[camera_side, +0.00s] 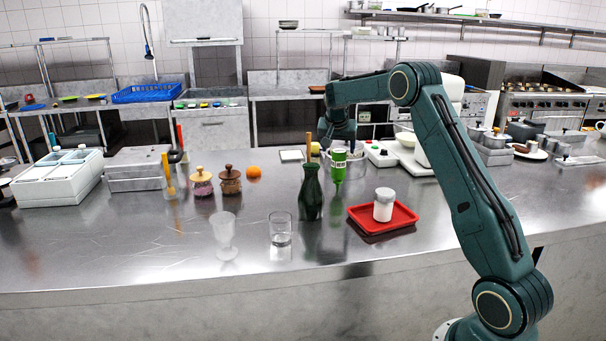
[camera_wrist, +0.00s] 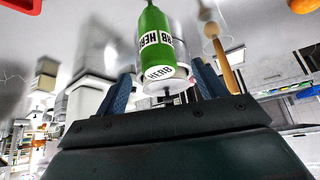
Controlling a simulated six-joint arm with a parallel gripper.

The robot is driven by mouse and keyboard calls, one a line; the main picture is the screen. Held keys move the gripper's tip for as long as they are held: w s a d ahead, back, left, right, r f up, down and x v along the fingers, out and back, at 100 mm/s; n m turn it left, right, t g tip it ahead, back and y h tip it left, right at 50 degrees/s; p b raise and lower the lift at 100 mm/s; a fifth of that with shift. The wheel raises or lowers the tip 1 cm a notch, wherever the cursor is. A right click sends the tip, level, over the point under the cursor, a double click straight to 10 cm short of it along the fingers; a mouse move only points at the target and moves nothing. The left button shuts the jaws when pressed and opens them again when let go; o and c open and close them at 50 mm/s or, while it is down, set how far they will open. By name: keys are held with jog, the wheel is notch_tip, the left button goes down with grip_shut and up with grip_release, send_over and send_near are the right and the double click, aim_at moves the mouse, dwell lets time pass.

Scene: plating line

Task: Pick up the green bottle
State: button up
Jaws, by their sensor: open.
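The bright green bottle (camera_side: 338,173) with a white "HERB" label is near the middle of the counter in the side view, right of and behind a dark green bottle (camera_side: 310,195). The labelled green bottle (camera_wrist: 157,25) also shows in the wrist view, its white end nearest my gripper. My gripper (camera_side: 337,140) is at the upper end of the labelled bottle in the side view. In the wrist view its blue fingers (camera_wrist: 163,70) are apart, one on each side of the bottle. I cannot tell whether either finger touches it.
A red tray (camera_side: 369,230) holding a white jar (camera_side: 384,205) is at the front right. A clear glass (camera_side: 281,229) and a goblet (camera_side: 224,235) stand at the front left. A steel pot (camera_side: 370,165) is behind the bottle. A wooden-handled utensil (camera_wrist: 226,65) is close by.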

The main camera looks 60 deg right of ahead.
aim_at(339, 152)
jog(key=shift+x, duration=2.6)
jog(key=shift+s, duration=0.15)
jog(key=c, duration=0.8)
